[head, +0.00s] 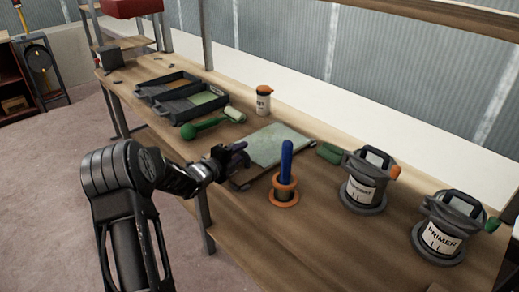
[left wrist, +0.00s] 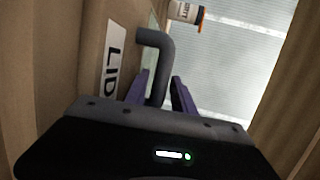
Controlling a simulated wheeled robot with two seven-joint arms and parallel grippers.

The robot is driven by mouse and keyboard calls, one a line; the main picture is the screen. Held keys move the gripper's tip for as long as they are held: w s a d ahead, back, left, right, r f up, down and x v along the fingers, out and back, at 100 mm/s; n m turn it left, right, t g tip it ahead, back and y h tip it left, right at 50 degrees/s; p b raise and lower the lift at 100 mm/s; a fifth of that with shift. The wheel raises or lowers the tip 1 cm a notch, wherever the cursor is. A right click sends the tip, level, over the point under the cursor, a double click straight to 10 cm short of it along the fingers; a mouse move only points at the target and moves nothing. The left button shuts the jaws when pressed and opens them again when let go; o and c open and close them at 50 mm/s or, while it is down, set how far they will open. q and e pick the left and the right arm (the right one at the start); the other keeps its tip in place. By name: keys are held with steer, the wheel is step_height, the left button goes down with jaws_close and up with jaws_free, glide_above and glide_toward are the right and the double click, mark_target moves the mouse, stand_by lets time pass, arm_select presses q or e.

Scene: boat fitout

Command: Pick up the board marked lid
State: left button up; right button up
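The board marked lid shows in the left wrist view as a brown panel with a white LID label (left wrist: 113,62). A bent grey handle (left wrist: 157,50) stands out from it. My left gripper (left wrist: 160,82) has its two purple fingers close on either side of this handle, seemingly shut on it. Whether the board touches the table is hard to tell. My right gripper is not in view.
A pale green sheet (head: 275,144) lies just behind the gripper. A blue-handled tool in an orange-rimmed holder (head: 285,190), two labelled cans (head: 363,187) (head: 440,238), a green roller (head: 203,128), trays (head: 190,104) and an orange-capped bottle (head: 263,103) crowd the workbench (head: 330,250).

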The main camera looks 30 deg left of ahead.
arm_select(q)
steer(key=shift+w, duration=0.1)
steer(key=shift+c, duration=0.5)
jaws_close()
stand_by(1.2)
steer(key=shift+r, duration=0.1)
